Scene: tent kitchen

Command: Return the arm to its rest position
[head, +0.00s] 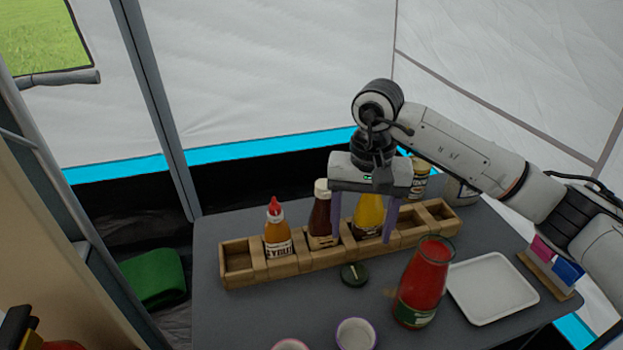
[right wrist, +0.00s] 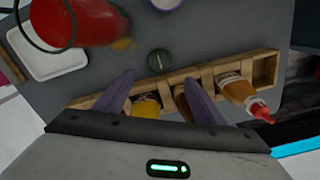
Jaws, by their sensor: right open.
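My right gripper (head: 363,220) is open above the wooden condiment rack (head: 237,262), with its fingers pointing down. A yellow bottle (head: 368,214) stands in the rack between or just behind the fingers. A brown bottle (head: 321,215) with a pale cap stands just left of the gripper. In the right wrist view, the two purple fingers (right wrist: 160,95) are spread, and the yellow bottle (right wrist: 146,106) shows between them. My right arm reaches in from the right side of the head view.
A red-topped syrup bottle (head: 277,232) stands in the rack. In front are a dark lid (head: 354,274), a red sauce jar (head: 424,283), a cup (head: 356,334) and a white tray (head: 492,288). Jars stand behind the rack. A card holder (head: 551,268) is at the right edge.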

